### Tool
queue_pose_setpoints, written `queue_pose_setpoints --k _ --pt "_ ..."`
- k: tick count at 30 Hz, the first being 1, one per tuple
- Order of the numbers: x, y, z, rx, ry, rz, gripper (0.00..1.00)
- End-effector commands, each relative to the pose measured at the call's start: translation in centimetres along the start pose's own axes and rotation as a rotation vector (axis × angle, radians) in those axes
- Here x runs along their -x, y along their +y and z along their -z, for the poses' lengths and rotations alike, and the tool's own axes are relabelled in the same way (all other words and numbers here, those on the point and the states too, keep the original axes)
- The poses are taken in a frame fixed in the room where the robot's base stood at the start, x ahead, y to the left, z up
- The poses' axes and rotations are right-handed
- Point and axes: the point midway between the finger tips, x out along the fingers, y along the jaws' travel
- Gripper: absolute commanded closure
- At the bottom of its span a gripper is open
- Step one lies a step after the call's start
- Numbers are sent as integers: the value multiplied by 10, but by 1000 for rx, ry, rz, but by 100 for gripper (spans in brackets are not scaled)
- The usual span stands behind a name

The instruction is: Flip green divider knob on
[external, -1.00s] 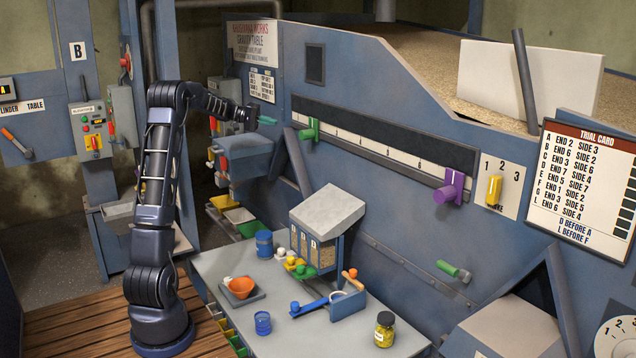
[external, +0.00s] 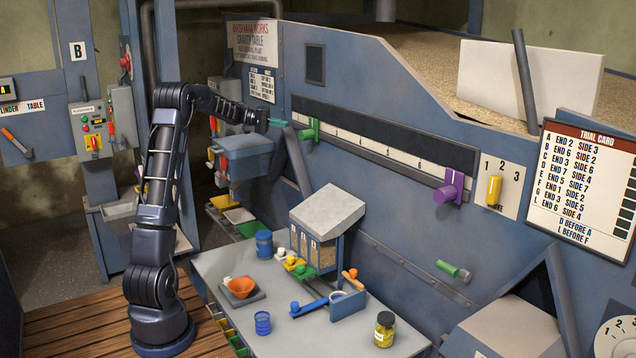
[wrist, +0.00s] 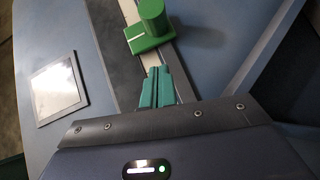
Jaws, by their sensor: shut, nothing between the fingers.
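The green divider knob (external: 309,129) sits near the left end of the slotted scale on the blue machine's side. In the wrist view the green knob (wrist: 152,25) is a round post on a flat green base with a white line, set across the rail. My gripper (external: 278,122) is just left of the knob in the external view. In the wrist view my teal fingers (wrist: 162,70) are shut together and empty. Their tips lie just below the knob's base in the picture; I cannot tell whether they touch it.
A purple knob (external: 449,188) sits at the scale's right end, beside a yellow knob (external: 494,190) on a numbered plate. A diagonal grey post (external: 299,162) stands below the green knob. A workbench (external: 290,338) with jars and small parts is below.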

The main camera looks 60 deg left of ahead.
Motion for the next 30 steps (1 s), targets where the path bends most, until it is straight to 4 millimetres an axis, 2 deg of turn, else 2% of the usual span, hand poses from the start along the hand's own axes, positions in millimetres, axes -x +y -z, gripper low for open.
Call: queue_pose_setpoints --k 1,8,12,18,30 --pt "-11 0 -1 0 -4 -1 100" --pt "-50 0 -1 1 -2 0 100" --pt "-62 0 -16 1 -2 0 100" --pt "-72 0 -27 0 -1 0 100" --pt "-74 0 -29 0 -1 0 100"
